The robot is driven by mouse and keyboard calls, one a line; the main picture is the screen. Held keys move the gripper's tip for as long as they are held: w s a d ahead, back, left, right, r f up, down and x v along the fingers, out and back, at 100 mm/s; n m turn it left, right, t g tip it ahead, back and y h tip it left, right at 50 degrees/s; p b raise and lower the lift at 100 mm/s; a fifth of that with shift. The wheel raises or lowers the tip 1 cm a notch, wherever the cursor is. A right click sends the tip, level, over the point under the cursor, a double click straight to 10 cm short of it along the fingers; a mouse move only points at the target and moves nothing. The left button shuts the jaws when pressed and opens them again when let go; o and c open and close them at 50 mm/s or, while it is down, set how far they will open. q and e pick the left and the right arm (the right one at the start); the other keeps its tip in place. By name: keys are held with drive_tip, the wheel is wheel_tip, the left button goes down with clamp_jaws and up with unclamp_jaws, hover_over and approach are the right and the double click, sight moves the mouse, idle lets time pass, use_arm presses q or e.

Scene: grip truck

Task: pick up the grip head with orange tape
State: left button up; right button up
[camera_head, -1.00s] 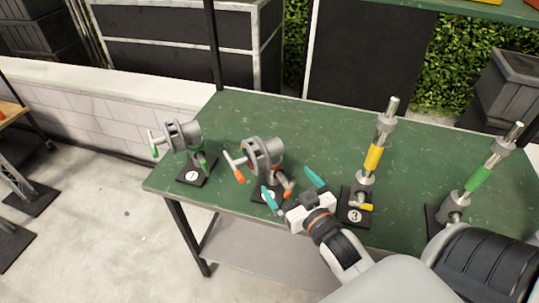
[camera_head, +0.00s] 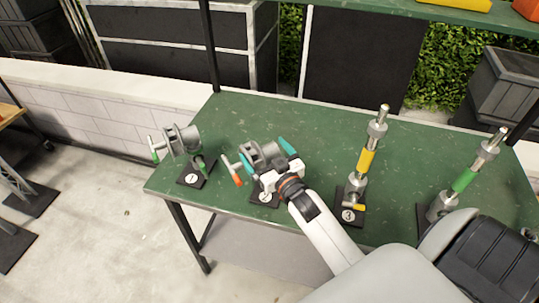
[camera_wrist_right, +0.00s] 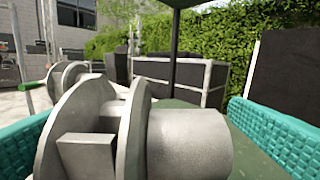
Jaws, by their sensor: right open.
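The grip head with orange tape (camera_head: 260,151) stands on a black base on the green table, its orange-taped handle (camera_head: 237,181) pointing to the left. My right gripper (camera_head: 267,156) is open, its teal fingers on either side of this grey head. In the right wrist view the head's grey discs and cylinder (camera_wrist_right: 185,140) fill the space between the teal fingers (camera_wrist_right: 150,135), with a gap showing at the right finger. Contact at the left finger is unclear. The gripper hides part of the head and base. My left gripper is not in view.
A similar head with green tape (camera_head: 182,141) stands to the left on the green table (camera_head: 320,125). A yellow-taped post (camera_head: 366,160) and a green-taped post (camera_head: 464,180) stand to the right. A raised shelf (camera_head: 480,14) is above the table's back. Open tabletop lies behind the head.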

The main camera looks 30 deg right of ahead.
drive_tip(key=shift+w+f, duration=0.1)
drive_tip(key=shift+w, duration=0.55)
drive_tip(key=shift+s, duration=0.15)
drive_tip(key=shift+c, duration=1.2)
drive_tip(key=c, duration=1.5)
drive_tip(key=shift+c, duration=0.3)
